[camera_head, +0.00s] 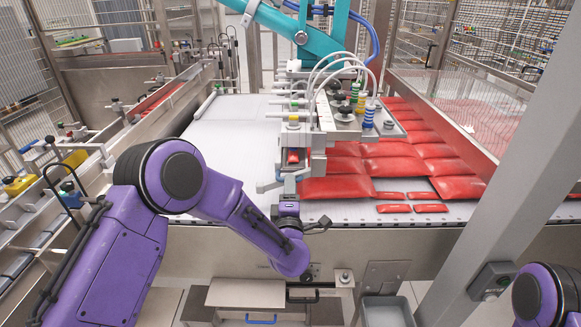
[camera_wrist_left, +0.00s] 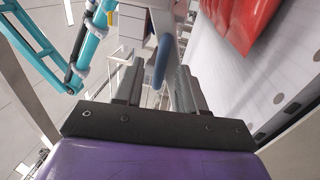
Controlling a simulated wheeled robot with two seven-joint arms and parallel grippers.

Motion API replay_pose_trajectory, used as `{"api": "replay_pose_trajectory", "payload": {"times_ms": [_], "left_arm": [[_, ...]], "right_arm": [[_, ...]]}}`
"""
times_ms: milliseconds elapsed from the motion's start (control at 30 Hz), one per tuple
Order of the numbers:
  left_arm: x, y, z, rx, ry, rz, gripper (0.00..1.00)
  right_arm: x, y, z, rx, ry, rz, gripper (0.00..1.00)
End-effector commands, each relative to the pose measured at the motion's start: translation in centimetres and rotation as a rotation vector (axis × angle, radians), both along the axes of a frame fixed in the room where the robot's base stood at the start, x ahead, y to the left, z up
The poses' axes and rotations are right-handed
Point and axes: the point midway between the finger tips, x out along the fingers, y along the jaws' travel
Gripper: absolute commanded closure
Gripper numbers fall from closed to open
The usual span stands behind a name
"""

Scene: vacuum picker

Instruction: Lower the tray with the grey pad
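My left gripper (camera_head: 288,188) is at the conveyor's near edge, just below the vacuum picker head (camera_head: 325,125). In the left wrist view its two fingers (camera_wrist_left: 158,82) stand apart. A blue rounded bar (camera_wrist_left: 161,62) shows in the gap between them; I cannot tell whether they touch it. I cannot clearly make out the tray with the grey pad; the picker head and my wrist cover part of that area. My right gripper is out of view; only a purple part of my right arm shows at the lower right.
Red bags (camera_head: 395,167) cover the conveyor's right side, with small red packets (camera_head: 428,208) near its front edge. The white left side (camera_head: 225,140) is clear. A slanted grey post (camera_head: 500,170) stands at right. A grey bin (camera_head: 385,311) sits below.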

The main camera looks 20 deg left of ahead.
Motion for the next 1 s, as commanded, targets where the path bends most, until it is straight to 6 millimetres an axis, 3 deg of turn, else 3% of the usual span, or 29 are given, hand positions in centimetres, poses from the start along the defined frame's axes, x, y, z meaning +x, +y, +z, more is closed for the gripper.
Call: {"api": "replay_pose_trajectory", "payload": {"times_ms": [33, 233, 567, 600, 700, 733, 1000], "left_arm": [[1.1, 0.4, 0.6, -0.001, 0.0, 0.003, 0.6], [4.3, 1.3, 0.9, 0.001, 0.002, 0.001, 0.6], [5.2, 1.5, 0.8, 0.003, 0.004, 0.0, 0.6], [5.2, 1.5, 0.8, 0.003, 0.004, 0.0, 0.63], [5.1, 1.5, 0.8, 0.003, 0.003, 0.0, 0.96], [5.2, 1.5, 0.9, 0.003, 0.003, 0.0, 1.0], [5.2, 1.5, 0.8, 0.004, 0.001, -0.004, 1.0]], "right_arm": [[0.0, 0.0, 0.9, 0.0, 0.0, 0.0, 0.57], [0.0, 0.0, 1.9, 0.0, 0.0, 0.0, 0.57], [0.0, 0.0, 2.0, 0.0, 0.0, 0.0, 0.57], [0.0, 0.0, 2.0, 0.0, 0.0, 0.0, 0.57], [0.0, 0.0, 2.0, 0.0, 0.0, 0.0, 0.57], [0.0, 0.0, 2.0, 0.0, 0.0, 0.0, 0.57], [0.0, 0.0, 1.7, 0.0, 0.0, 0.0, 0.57]]}}
